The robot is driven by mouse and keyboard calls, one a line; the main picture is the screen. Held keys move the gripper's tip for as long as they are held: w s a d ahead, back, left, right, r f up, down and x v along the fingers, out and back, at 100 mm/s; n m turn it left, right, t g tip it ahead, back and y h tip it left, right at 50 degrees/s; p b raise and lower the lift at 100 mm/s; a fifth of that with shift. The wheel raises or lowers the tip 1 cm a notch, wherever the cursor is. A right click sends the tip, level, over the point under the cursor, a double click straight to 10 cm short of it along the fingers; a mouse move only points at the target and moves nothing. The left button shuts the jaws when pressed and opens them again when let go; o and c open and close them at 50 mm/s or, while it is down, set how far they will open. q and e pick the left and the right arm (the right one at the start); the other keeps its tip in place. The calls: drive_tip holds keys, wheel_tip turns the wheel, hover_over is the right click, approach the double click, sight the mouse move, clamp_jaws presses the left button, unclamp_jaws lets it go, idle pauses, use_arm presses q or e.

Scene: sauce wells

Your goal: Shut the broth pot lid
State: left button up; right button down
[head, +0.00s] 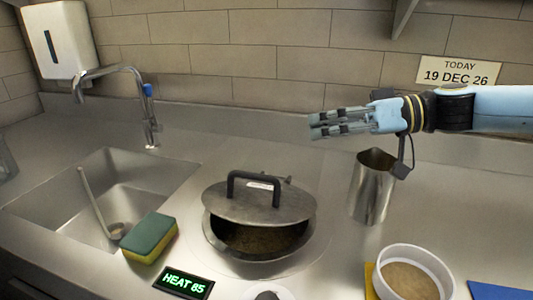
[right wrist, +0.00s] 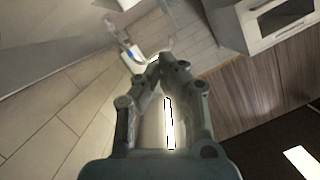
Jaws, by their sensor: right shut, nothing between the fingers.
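The broth pot (head: 255,238) stands on the round hob area in the middle of the counter, with brown broth inside. Its grey lid (head: 240,207) with a black arched handle (head: 254,178) is tilted, raised at the front so that a gap shows the broth. My right gripper (head: 312,126) is shut and empty, in the air above and to the right of the pot, pointing left. It also shows in the right wrist view (right wrist: 160,62), where the pot is not seen. My left gripper is not in view.
A metal jug (head: 372,190) stands below my right gripper. A white bowl (head: 444,268) is at the front right. A green and yellow sponge (head: 150,238) lies between the sink (head: 150,172) and pot. A display reading HEAT 85 (head: 184,281) is in front.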

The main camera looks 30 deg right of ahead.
sight(262, 181)
drive_tip(key=shift+w+a+f+b, duration=0.8)
drive_tip(key=shift+a+f+b, duration=0.2)
drive_tip(key=shift+a+b, duration=0.4)
drive_tip(key=shift+w+a+f+b, duration=0.9)
drive_tip(key=shift+a+b, duration=0.25)
drive_tip(key=shift+a, duration=0.35)
drive_tip(key=shift+w+a+f+b, duration=0.7)
drive_tip(key=shift+a+f+b, duration=0.35)
drive_tip(key=shift+a+b, duration=0.35)
